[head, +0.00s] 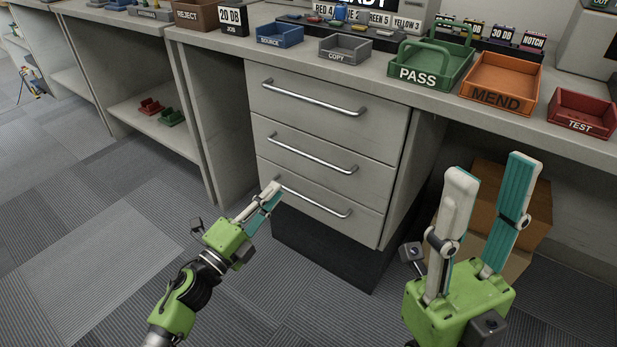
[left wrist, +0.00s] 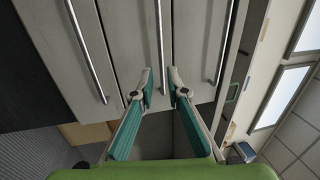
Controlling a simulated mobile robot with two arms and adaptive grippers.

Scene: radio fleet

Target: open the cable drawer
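A grey cabinet under the counter has three shut drawers: top (head: 325,110), middle (head: 315,160) and bottom (head: 310,205). Each has a horizontal silver bar handle. No label shows which is the cable drawer. My left gripper (head: 274,190) is in front of the drawers, its tips overlapping the bottom handle's left end in the head view. In the left wrist view my left gripper (left wrist: 161,84) is open and empty, its fingers either side of the middle handle's line (left wrist: 160,45); contact cannot be told. My right gripper (head: 489,162) is open and empty, right of the cabinet.
The counter carries a green PASS tray (head: 430,65), an orange MEND tray (head: 500,82), a red TEST tray (head: 582,114), a grey COPY tray (head: 345,49) and a blue SOURCE tray (head: 280,35). A cardboard box (head: 540,205) stands under the counter behind my right gripper. Carpet before the drawers is clear.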

